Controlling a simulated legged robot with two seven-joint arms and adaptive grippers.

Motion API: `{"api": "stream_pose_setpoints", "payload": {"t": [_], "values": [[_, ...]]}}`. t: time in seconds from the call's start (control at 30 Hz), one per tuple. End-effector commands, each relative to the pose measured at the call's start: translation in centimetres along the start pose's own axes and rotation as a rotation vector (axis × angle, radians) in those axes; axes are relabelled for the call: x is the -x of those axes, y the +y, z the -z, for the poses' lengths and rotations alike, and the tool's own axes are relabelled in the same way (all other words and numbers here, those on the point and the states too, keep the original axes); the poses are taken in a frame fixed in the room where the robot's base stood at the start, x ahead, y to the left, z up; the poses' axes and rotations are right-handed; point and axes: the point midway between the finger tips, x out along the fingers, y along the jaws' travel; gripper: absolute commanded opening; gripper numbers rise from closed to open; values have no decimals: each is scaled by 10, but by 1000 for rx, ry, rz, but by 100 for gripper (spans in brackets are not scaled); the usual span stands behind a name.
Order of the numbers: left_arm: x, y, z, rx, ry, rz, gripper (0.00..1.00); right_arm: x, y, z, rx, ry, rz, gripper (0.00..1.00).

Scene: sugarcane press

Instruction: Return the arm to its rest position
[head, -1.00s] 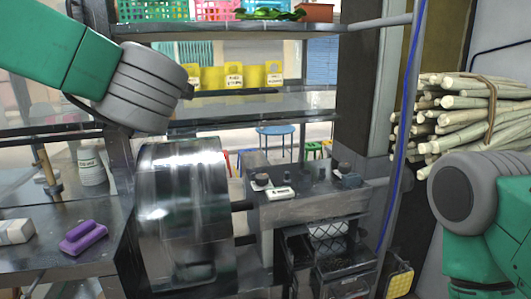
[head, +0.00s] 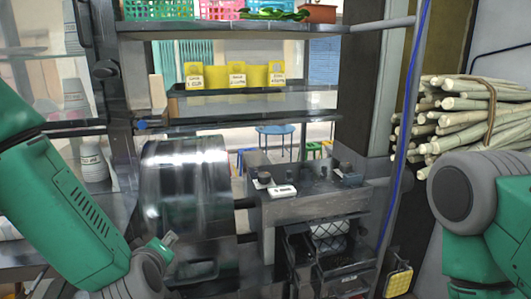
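My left arm comes in from the left edge and bends down to the bottom of the head view, in front of the left counter and the lower left of the press drum. Its gripper is not visible. My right arm's grey and green links stand at the lower right, and its gripper is not visible either.
A bundle of cane (head: 470,115) lies at the right behind my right arm. A blue cable (head: 408,110) hangs beside a pole. A shelf (head: 240,30) with baskets crosses the top. White cups (head: 92,160) stand at the left. A yellow sponge-like pad (head: 399,280) is low right.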

Motion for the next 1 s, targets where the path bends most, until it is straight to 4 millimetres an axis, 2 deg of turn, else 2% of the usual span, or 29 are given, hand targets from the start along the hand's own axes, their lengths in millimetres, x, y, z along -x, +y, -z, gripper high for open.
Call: {"api": "stream_pose_setpoints", "payload": {"t": [0.03, 0.13, 0.2, 0.33, 0.4, 0.5, 0.6, 0.7, 1.0], "values": [[1, -33, -29, -91, -85, 34, 43, 0, 0, 0, 1, 0, 0, 100], [11, -91, -78, -263, -250, 82, 43, 0, 0, 0, 1, 0, 1, 100], [25, -133, -109, -378, -371, 115, 43, 0, 0, 0, 1, 0, 1, 100], [65, -210, -155, -574, -609, 172, 43, 0, 0, 0, 1, 0, 1, 100], [91, -248, -172, -667, -733, 197, 43, 0, 0, 0, 1, 0, 0, 100], [127, -291, -187, -769, -888, 224, 43, 0, 0, 0, 1, 0, 0, 100], [154, -321, -193, -836, -1001, 239, 43, 0, 0, 0, 0, 0, 0, 100], [171, -337, -195, -871, -1066, 247, 43, 0, 0, 0, 0, 0, 0, 100], [175, -341, -196, -881, -1085, 247, 43, 0, 0, 0, 0, 0, 0, 100]]}}
